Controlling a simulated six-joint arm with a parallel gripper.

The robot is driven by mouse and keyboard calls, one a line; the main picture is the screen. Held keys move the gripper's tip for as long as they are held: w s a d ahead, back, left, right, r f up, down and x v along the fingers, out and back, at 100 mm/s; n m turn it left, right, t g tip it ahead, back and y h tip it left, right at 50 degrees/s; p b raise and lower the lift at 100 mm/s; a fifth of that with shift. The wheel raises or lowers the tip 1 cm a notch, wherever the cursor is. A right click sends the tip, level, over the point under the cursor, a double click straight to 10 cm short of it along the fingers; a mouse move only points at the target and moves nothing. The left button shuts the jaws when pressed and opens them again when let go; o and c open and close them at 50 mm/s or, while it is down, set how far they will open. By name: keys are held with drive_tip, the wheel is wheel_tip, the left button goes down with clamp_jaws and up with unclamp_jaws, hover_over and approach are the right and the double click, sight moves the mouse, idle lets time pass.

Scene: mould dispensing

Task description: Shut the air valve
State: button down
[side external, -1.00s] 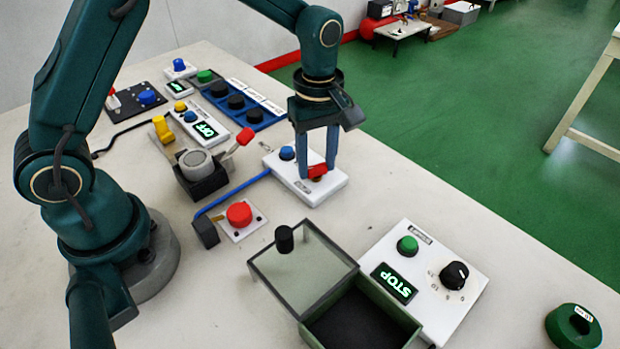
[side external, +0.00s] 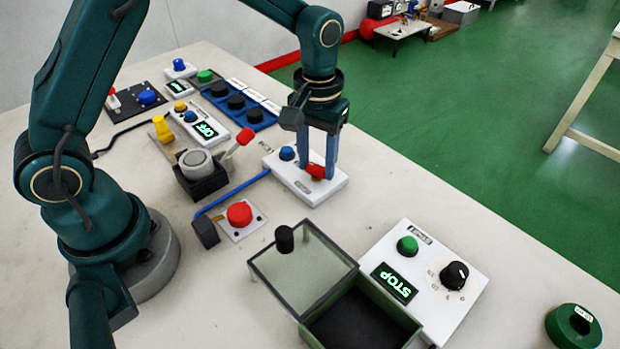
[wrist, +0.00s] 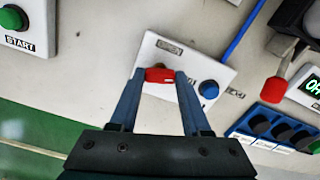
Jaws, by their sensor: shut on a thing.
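The air valve is a white block (side external: 325,190) with a red handle (side external: 316,171) and a blue round cap (side external: 287,153). A blue hose (side external: 235,190) runs to it from the left. My gripper (side external: 318,172) points down over the block, its fingers shut on the red handle. In the wrist view the red handle (wrist: 160,75) lies crosswise between the two fingertips (wrist: 161,74). A small label (wrist: 169,47) on the block shows beyond the handle, too blurred to read surely. The handle's pivot is partly hidden.
A red-handled lever device (side external: 200,175) stands left of the valve, with a red button (side external: 239,214) nearer. A black dial row (side external: 236,102) lies behind. A green box (side external: 360,325) with a lid and a STOP panel (side external: 440,310) are in front. The table right of the valve is clear.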

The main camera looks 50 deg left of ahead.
sight(317, 166)
drive_tip(key=shift+m, duration=1.6)
drive_tip(key=shift+c, duration=1.8)
unclamp_jaws()
drive_tip(key=shift+r, duration=0.1)
drive_tip(key=shift+r, duration=2.55)
